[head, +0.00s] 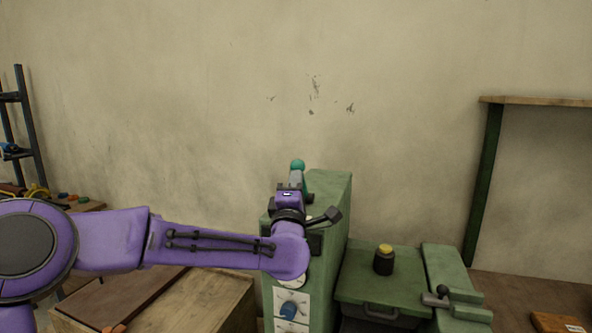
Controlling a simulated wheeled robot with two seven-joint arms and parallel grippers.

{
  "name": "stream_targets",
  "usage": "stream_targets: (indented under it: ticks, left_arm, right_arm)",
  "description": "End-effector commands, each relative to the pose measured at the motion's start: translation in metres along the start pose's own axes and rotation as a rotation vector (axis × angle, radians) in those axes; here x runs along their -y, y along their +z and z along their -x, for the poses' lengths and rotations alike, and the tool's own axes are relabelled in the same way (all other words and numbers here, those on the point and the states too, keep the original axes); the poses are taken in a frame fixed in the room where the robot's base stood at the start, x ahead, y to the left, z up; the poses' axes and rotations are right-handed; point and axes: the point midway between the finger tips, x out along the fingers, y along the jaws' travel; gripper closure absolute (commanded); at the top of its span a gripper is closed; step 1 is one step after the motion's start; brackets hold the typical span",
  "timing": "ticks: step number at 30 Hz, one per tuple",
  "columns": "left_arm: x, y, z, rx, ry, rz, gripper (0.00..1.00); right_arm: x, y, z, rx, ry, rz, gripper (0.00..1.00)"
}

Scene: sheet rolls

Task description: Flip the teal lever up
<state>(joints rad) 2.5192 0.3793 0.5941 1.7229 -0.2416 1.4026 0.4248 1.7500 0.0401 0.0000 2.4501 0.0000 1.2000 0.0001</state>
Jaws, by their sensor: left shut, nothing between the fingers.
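The teal lever shows as a round teal knob (298,165) near the top of a tall green cabinet (333,202). A short teal stem runs down from the knob, and its base is hidden behind my gripper. My left gripper (296,179) is shut with nothing in it. It is just below the knob in the picture, in front of the stem. I cannot tell whether it touches the lever. My purple left arm reaches in from the left and covers much of the cabinet's front. My right gripper is out of view.
A blue knob (290,309) sits on a white plate low on the cabinet front. A lower green unit with a yellow-topped black button (384,260) stands right. A wooden crate (205,303) is left, below my arm. Bare wall rises behind.

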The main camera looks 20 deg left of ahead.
Motion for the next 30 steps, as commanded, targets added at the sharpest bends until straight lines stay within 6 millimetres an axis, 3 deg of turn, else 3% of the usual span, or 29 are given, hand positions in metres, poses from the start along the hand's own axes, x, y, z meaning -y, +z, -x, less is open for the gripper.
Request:
stream_targets:
  ticks: [19, 30]
  left_arm:
    - [-0.002, 0.001, -0.009, 0.001, 0.000, 0.000, 1.00]
    - [-0.020, 0.004, -0.035, -0.004, 0.003, 0.000, 1.00]
  right_arm:
    - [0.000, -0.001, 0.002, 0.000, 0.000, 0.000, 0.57]
    - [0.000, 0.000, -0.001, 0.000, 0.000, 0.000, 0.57]
